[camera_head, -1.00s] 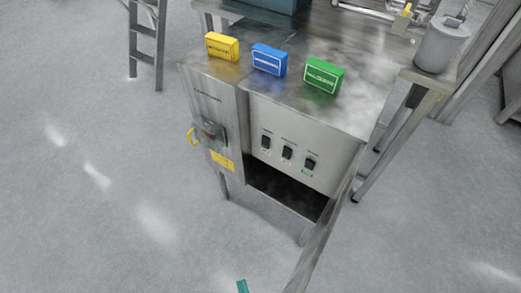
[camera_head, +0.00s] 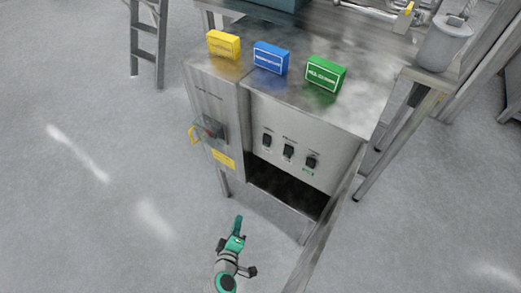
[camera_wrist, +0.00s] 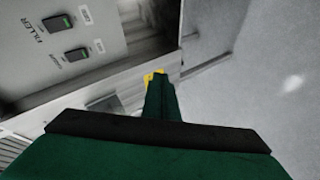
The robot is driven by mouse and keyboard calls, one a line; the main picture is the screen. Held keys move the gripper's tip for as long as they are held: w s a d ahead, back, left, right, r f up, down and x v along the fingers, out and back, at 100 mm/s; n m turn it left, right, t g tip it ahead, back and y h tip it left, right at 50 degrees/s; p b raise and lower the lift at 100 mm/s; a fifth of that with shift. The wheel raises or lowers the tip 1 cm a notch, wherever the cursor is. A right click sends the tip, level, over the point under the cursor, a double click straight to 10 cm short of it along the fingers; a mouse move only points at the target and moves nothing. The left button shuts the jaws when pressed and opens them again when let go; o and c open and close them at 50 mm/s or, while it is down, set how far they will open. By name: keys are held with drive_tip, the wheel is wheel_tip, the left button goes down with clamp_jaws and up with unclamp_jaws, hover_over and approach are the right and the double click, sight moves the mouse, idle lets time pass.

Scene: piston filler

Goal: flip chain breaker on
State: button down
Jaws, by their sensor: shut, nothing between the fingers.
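The front panel of the steel cabinet (camera_head: 305,130) carries three dark breaker switches: left (camera_head: 267,140), middle (camera_head: 289,151) and right (camera_head: 311,162). Their labels are too small to read in the head view, so I cannot tell which is the chain breaker. The wrist view shows two switches at upper left, one (camera_wrist: 58,23) beside the word FILLER and another (camera_wrist: 76,55) with an unclear label. My green gripper (camera_head: 238,226) is shut and empty, below and in front of the cabinet, apart from the switches. Its narrow closed fingers (camera_wrist: 162,97) show in the wrist view.
Yellow (camera_head: 223,45), blue (camera_head: 270,58) and green (camera_head: 325,74) boxes stand on top. The open bay (camera_head: 285,187) lies under the switches. Floor is free at left.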

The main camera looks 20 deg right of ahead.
sight(266, 145)
drive_tip(key=w+d+r+h, duration=0.2)
drive_tip(key=w+r+h, duration=0.1)
drive_tip(key=w+r, duration=0.3)
drive_tip(key=w+d+r+g+h, duration=0.1)
drive_tip(key=w+d+r+h, duration=0.2)
drive_tip(key=w+r, duration=0.3)
drive_tip(key=shift+w+m+h, duration=0.3)
drive_tip(key=shift+w+h, duration=0.1)
drive_tip(key=shift+h, duration=0.3)
drive_tip(key=shift+d+r, duration=0.1)
drive_tip(key=x, duration=1.4)
drive_tip(key=shift+w+d, duration=0.1)
drive_tip(key=shift+d, duration=0.1)
drive_tip(key=shift+a, duration=0.1)
